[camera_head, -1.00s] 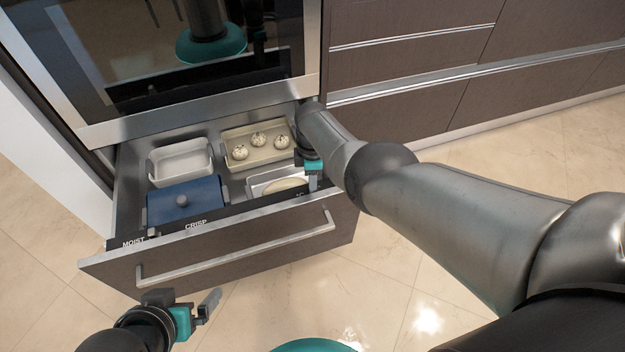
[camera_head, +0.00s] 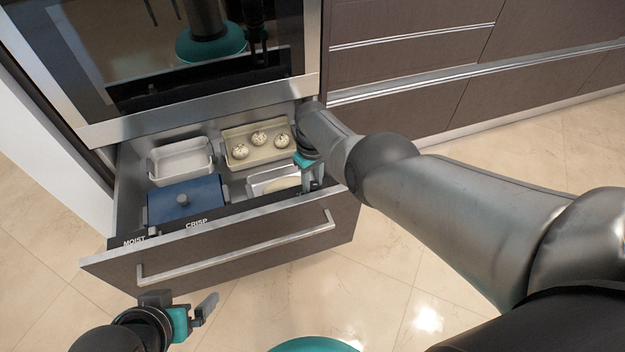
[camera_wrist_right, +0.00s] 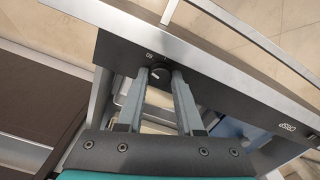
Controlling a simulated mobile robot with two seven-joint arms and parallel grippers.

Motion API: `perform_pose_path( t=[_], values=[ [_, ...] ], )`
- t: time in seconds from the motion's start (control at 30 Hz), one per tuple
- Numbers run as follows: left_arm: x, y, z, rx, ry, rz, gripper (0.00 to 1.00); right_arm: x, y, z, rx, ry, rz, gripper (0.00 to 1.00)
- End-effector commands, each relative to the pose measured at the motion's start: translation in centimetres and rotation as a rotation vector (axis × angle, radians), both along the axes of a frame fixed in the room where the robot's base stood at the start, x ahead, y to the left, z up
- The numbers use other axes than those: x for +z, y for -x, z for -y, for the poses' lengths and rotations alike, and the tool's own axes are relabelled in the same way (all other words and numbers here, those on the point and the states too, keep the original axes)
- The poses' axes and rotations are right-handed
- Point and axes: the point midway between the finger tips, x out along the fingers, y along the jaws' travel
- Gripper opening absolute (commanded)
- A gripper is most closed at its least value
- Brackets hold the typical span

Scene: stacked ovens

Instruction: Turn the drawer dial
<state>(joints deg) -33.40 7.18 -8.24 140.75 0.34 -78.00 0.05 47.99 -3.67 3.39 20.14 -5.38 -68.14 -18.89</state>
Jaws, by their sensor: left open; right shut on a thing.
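The drawer (camera_head: 230,262) stands pulled out below the oven, with a black control strip along the inside of its front, lettered MOIST and CRISP. In the right wrist view a round black dial (camera_wrist_right: 160,75) with a pale mark sits on this strip. My right gripper (camera_wrist_right: 161,85) has its two fingers on either side of the dial and is shut on it. In the head view my right gripper (camera_head: 312,180) is at the drawer's right end, and the dial is hidden there. My left gripper (camera_head: 205,312) is open and empty, in front of the drawer's lower left.
A bar handle (camera_head: 240,250) juts from the drawer front.

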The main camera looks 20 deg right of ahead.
Motion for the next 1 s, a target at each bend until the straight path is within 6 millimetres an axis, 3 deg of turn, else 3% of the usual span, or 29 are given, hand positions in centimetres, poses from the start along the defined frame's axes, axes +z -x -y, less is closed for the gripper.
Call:
perform_pose_path(
  t=[1.0],
  values=[
    [0.12,-0.09,0.03,0.004,0.003,0.003,0.98,0.02,-0.06,0.03,-0.962,-0.001,0.002,0.00]
  ],
)
